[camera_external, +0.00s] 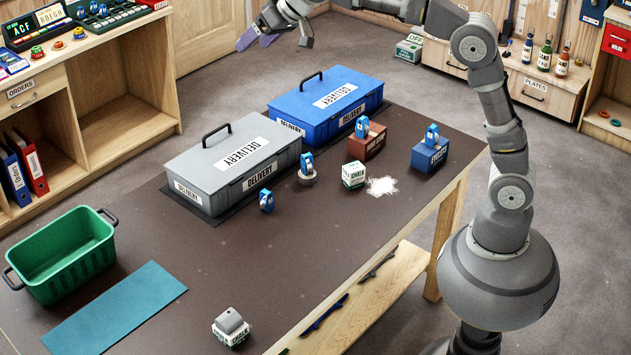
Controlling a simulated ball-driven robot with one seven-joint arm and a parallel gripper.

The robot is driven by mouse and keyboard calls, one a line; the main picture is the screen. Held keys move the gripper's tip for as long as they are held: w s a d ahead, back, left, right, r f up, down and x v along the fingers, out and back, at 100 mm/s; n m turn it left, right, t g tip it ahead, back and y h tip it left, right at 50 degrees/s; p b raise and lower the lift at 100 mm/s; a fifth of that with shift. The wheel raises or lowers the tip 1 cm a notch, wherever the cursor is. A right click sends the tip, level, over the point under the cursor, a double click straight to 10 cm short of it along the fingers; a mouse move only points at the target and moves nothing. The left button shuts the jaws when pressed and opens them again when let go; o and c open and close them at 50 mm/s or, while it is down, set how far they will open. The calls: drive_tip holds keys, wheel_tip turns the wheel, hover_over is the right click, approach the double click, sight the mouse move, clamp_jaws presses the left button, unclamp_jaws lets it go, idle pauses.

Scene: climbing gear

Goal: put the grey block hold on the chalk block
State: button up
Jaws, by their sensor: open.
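A grey block hold (229,320) rests on top of a white block with dark green lettering (230,337) near the table's front edge; the lettering looks like "chalk". Another white and green block marked chalk (354,174) stands further back, beside a patch of white powder, with nothing on it. My gripper (277,38) is open and empty. It is at the top of the picture, beyond the blue delivery case and far from both white blocks.
Grey (200,165) and blue (310,105) delivery cases stand at the table's back. Blue devices sit on a brown box (367,142), a blue box (429,158) and a roll (307,178). A green crate (62,285) and teal mat (118,308) lie left. The table's middle is clear.

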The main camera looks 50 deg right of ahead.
drive_tip(key=s+d+r+t+h, duration=0.1)
drive_tip(key=s+d+r+t, duration=0.2)
drive_tip(key=s+d+r, duration=0.4)
drive_tip(key=s+d+r+t+h, duration=0.2)
drive_tip(key=s+d+r+t, duration=0.2)
drive_tip(key=s+d+r, duration=0.4)
drive_tip(key=d+r, duration=0.4)
drive_tip(key=d, duration=0.5)
drive_tip(key=shift+s+d+r, duration=0.2)
drive_tip(key=shift+s+r, duration=0.05)
drive_tip(key=shift+r, duration=0.15)
wheel_tip(320, 180, down, 4)
drive_tip(key=b, duration=0.4)
